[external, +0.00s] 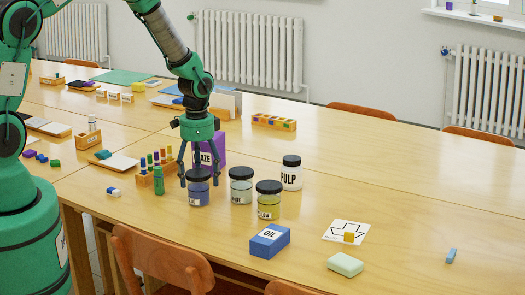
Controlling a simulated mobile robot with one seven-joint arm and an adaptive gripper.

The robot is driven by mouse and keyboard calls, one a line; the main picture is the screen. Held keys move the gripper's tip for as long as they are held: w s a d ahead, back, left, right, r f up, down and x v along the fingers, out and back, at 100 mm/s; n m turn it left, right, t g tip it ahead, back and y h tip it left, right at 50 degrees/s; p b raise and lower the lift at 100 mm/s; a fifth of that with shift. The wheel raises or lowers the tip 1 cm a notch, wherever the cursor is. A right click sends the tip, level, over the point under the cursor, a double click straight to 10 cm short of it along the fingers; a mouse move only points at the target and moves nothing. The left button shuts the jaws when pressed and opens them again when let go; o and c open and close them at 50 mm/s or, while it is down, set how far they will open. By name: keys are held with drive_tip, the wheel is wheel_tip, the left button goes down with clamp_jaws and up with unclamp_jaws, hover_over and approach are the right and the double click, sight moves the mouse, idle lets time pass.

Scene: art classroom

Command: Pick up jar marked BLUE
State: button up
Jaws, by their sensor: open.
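A jar with blue-violet contents and a dark lid (198,187) stands upright on the table. Its label is too small and turned too far to read; it is the only blue jar among those in view. My gripper (197,180) points down over this jar, its open fingers spread on either side of the lid. I cannot tell whether the fingers touch the jar.
Close right stand a pale grey-green jar (241,187), a yellow-green jar (268,201) and a white PULP jar (291,174). A purple box (213,149) is behind, a marker rack (158,174) left. A blue OIL box (270,241) lies in front. The table's right side is mostly clear.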

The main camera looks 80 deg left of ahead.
sight(199, 191)
drive_tip(key=shift+f, duration=0.1)
drive_tip(key=shift+s+f+b, duration=0.15)
drive_tip(key=shift+f+b, duration=0.6)
drive_tip(key=shift+f, duration=1.75)
drive_tip(key=c, duration=1.4)
